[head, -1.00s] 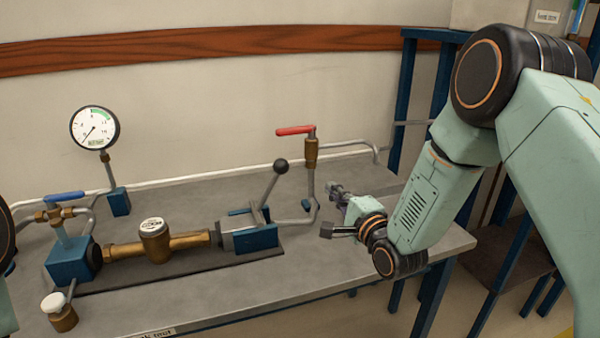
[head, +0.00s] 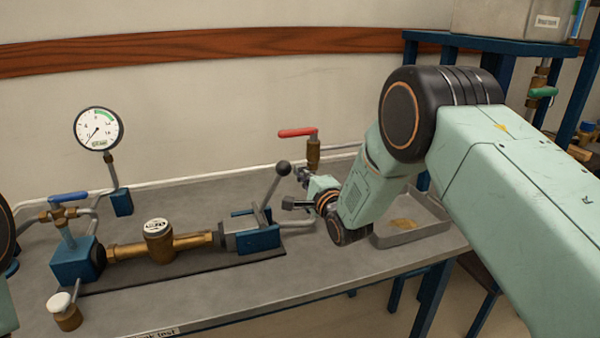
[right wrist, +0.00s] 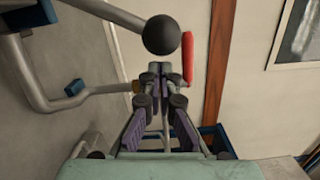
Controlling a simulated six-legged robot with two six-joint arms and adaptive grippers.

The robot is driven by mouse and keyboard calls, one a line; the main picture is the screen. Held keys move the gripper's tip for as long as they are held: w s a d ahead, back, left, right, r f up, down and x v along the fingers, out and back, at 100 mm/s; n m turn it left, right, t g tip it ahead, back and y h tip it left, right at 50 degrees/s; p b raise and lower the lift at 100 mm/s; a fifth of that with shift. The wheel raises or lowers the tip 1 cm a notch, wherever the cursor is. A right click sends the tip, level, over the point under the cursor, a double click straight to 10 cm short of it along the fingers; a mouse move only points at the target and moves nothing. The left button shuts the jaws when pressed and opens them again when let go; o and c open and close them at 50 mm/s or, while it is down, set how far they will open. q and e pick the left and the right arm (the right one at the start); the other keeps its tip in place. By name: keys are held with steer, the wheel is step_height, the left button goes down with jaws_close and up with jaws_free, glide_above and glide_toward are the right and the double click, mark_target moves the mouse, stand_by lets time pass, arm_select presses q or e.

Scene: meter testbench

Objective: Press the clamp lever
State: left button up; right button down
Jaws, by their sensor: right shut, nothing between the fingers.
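The clamp lever (head: 271,188) is a grey rod with a black ball knob (head: 283,168). It rises tilted to the right from the blue clamp block (head: 257,239) at the right end of the brass meter line. In the right wrist view the black knob (right wrist: 161,35) shows just beyond the fingertips, with the lever rod (right wrist: 110,14) running off to the left. My right gripper (head: 296,187) is close to the right of the lever, shut and empty; its fingers show in the right wrist view (right wrist: 156,78). I cannot tell whether it touches the knob. My left gripper is out of view.
A red-handled valve (head: 298,133) on a brass body stands just behind my right gripper. A brass meter (head: 159,241), a pressure gauge (head: 98,129) and a blue-handled valve (head: 68,197) are to the left. A grey tray (head: 411,235) lies beneath my right arm.

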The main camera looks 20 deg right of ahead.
stand_by(0.3)
steer(key=shift+a+r, duration=0.1)
steer(key=shift+a, duration=0.15)
